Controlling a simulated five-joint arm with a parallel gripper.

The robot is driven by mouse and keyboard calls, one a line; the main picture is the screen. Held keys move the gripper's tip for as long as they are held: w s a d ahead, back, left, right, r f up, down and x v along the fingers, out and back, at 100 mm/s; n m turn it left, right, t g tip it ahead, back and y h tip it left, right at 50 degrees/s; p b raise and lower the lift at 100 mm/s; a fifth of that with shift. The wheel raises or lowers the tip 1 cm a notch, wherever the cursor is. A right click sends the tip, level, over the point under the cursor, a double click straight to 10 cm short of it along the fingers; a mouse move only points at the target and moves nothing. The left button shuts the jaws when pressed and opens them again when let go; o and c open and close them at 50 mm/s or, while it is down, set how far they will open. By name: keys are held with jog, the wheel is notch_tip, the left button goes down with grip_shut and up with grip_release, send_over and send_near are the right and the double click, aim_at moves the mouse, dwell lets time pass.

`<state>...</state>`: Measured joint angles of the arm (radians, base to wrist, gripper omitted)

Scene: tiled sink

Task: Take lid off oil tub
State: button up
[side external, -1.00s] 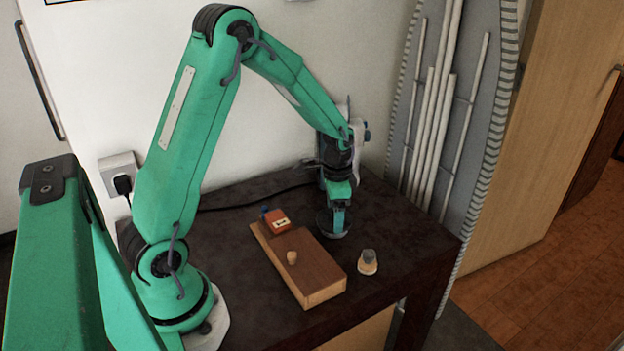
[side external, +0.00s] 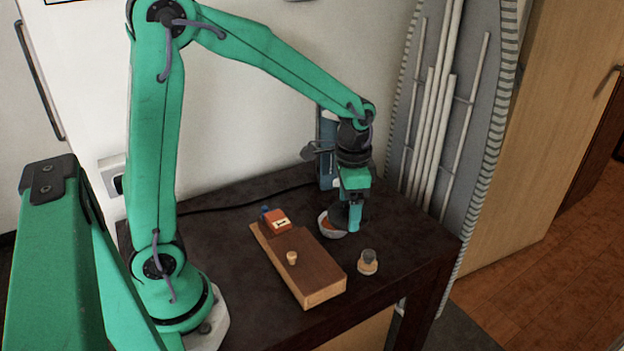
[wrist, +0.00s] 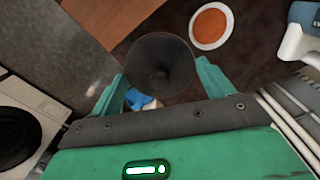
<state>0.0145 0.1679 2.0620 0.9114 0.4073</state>
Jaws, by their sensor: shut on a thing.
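My gripper (side external: 353,213) is just right of and above the tub. In the wrist view, the fingers (wrist: 160,80) are shut on the lid (wrist: 165,50), a dark round disc, which is clear of the tub in that view. In the side view, the lid is mostly blurred into the dark fingertips.
A wooden block (side external: 315,270) lies left of the tub, with a small wooden peg (side external: 292,258) on it. A red-orange box (side external: 277,222) sits by its far end. A small grey-topped jar (side external: 368,262) stands at right. The table's right edge is close by.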

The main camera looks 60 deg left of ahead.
jog(key=shift+s+d+r, duration=0.15)
jog(key=shift+d+r, duration=0.15)
jog(key=shift+d, duration=0.15)
jog(key=shift+s+d+r, duration=0.15)
jog(key=shift+d+r, duration=0.1)
jog(key=shift+d, duration=0.2)
jog(key=shift+a, duration=0.1)
jog(key=shift+a+n, duration=0.3)
jog(key=shift+a, duration=0.15)
jog(key=s+a+f+n, duration=0.1)
jog(key=a+n, duration=0.8)
jog(key=a, duration=0.2)
jog(key=n, duration=0.9)
send_over(250, 198)
notch_tip(250, 198, down, 8)
jog(key=shift+f, duration=0.25)
jog(key=shift+f, duration=0.15)
jog(key=shift+f, duration=1.85)
